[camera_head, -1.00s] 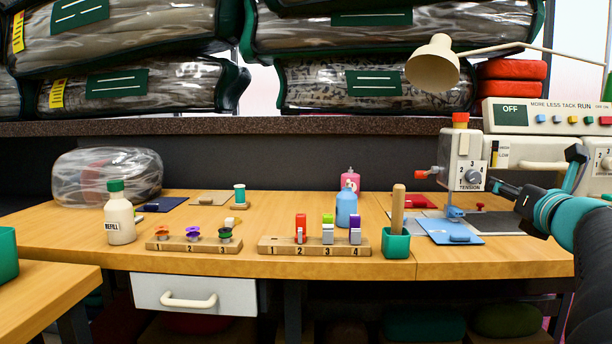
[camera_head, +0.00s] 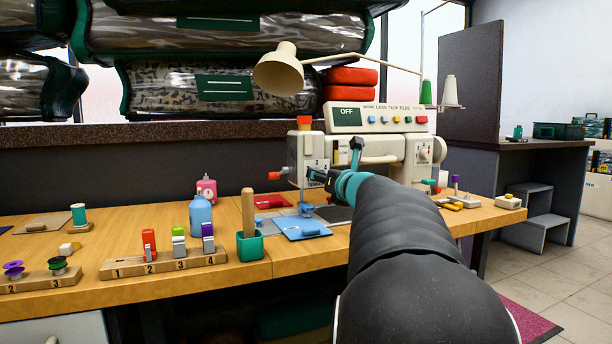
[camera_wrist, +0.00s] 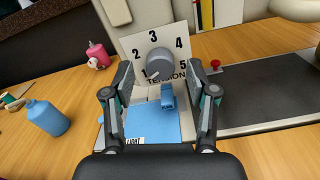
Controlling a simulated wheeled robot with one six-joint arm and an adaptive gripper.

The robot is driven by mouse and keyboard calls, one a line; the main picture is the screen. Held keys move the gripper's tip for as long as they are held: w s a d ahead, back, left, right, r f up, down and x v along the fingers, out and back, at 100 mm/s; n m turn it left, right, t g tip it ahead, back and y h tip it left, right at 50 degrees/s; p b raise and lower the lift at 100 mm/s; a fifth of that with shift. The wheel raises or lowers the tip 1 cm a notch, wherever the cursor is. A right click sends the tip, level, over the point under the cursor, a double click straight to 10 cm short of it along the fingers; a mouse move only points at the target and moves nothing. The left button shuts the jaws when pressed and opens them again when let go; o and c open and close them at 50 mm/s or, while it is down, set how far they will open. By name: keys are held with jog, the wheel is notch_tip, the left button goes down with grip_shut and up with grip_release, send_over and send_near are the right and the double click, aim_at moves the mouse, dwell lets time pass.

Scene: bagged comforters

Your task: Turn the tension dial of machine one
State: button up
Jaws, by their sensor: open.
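The sewing machine (camera_head: 308,148) stands on the bench, with its white dial plate facing me. In the wrist view the grey tension dial (camera_wrist: 160,62) sits on the plate (camera_wrist: 137,47), numbered 1 to 5 and marked TENSION. The dial's pointer end is at the lower left, by the 1. My gripper (camera_wrist: 160,80) is open, one finger to each side of the dial in the picture; I cannot tell whether either touches it. In the head view my gripper (camera_head: 326,178) is in front of the plate and hides most of the dial.
A blue pad (camera_head: 303,228) lies below the machine head. A green cup with a wooden stick (camera_head: 249,246), a blue bottle (camera_head: 200,215) and a numbered wooden rack (camera_head: 165,264) stand to the left. A lamp (camera_head: 280,70) hangs above. Spools and small parts lie to the right.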

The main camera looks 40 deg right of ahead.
jog(key=shift+w+d, duration=0.1)
jog(key=shift+w, duration=0.45)
grip_shut()
jog(key=shift+r+m, duration=0.1)
jog(key=shift+m, duration=0.3)
jog(key=m+p, duration=0.6)
jog(key=m, duration=0.5)
